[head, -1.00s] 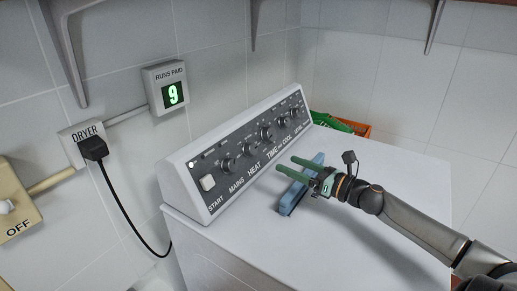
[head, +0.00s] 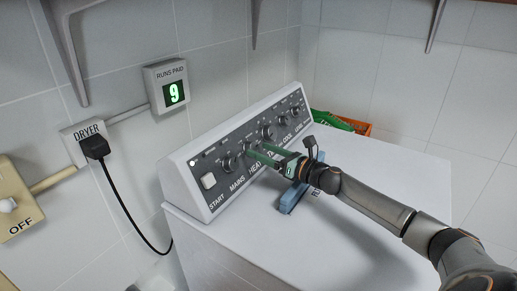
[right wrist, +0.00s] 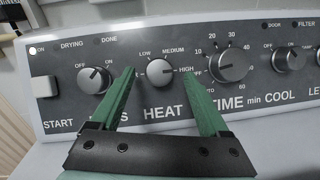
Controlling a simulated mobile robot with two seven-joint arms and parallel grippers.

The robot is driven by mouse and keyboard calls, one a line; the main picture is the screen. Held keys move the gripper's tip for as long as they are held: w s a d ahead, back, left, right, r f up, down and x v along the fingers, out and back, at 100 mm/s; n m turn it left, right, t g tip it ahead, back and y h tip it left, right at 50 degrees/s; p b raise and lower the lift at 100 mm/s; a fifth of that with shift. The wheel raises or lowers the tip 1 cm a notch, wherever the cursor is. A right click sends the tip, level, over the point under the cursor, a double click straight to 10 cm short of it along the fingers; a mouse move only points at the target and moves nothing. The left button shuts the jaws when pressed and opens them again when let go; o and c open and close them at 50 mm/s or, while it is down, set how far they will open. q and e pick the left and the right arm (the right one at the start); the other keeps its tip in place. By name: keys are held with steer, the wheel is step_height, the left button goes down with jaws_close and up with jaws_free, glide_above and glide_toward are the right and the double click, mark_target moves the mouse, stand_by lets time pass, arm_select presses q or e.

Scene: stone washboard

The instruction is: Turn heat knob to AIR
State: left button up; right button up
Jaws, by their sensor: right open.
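The HEAT knob (right wrist: 161,72) is a round silver-grey dial on the dryer's dark control panel (right wrist: 120,55). In the right wrist view its light pointer mark seems to face right, toward HIGH. LOW and MEDIUM show above it; the label at its left is mostly hidden by a finger, so AIR cannot be read. My right gripper (right wrist: 159,73) is open, with one green finger on each side of the knob in the picture. I cannot tell whether the fingers touch it. In the head view the right gripper (head: 254,149) reaches the panel from the right. My left gripper is not in view.
The MAINS knob (right wrist: 95,80) and the larger TIME knob (right wrist: 228,63) flank the HEAT knob closely. A blue block-like object (head: 291,197) lies on the white dryer top (head: 350,190) below my right gripper.

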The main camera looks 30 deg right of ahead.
steer(key=shift+x, duration=0.9)
jaws_close()
